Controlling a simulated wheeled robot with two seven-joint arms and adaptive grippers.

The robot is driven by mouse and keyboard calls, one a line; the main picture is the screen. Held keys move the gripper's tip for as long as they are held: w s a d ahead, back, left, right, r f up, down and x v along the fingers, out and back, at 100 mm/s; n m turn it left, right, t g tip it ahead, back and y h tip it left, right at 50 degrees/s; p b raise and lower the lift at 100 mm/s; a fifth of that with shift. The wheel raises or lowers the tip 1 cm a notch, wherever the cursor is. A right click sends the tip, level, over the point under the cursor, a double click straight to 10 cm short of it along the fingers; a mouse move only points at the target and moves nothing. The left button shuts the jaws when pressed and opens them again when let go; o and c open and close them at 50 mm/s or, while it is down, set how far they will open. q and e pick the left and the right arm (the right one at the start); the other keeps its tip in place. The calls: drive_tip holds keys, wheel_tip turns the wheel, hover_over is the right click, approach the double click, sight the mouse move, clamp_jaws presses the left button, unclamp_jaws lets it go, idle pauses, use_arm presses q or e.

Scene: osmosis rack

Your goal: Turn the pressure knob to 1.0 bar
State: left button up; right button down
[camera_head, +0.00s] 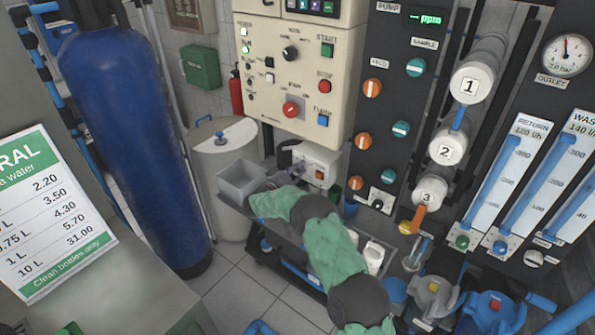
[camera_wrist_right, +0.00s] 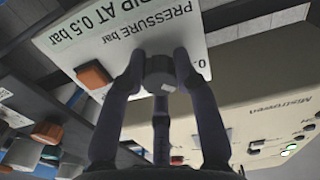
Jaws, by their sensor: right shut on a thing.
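The pressure knob (camera_wrist_right: 159,70) is a small dark round knob with a pale mark on its rim, in the right wrist view. It sits on a white plate (camera_wrist_right: 110,50) lettered "PRESSURE bar" and "TRIP AT 0.5 bar", seen upside down. My right gripper (camera_wrist_right: 160,75) is shut on the knob, its dark fingers around it. They hide most of the scale, so the setting cannot be read. In the head view the white box (camera_head: 327,160) stands below the control panel; my right gripper (camera_head: 288,158) is at its left side and hides the knob. My left gripper is not in view.
An orange button (camera_wrist_right: 93,75) sits on the same plate near the fingers. The beige control panel (camera_head: 290,70) is just above. A grey bin (camera_head: 242,180) stands left of my green-sleeved arm. An outlet gauge (camera_head: 567,55) is at upper right. A blue tank (camera_head: 130,150) stands left.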

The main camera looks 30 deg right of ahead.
drive_tip(key=m+b, duration=0.1)
drive_tip(key=m, duration=0.1)
drive_tip(key=f+m, duration=0.1)
drive_tip(key=m, duration=0.1)
drive_tip(key=shift+b, duration=0.35)
drive_tip(key=shift+a+m+b, duration=0.15)
drive_tip(key=shift+m+b, duration=0.7)
drive_tip(key=shift+m, duration=1.35)
drive_tip(key=shift+f, duration=0.1)
drive_tip(key=c, duration=1.1)
unclamp_jaws()
drive_tip(key=shift+o, duration=0.8)
drive_tip(key=shift+w, duration=0.15)
drive_tip(key=shift+r, duration=0.35)
drive_tip(key=v, duration=1.2)
drive_tip(key=shift+f, duration=0.1)
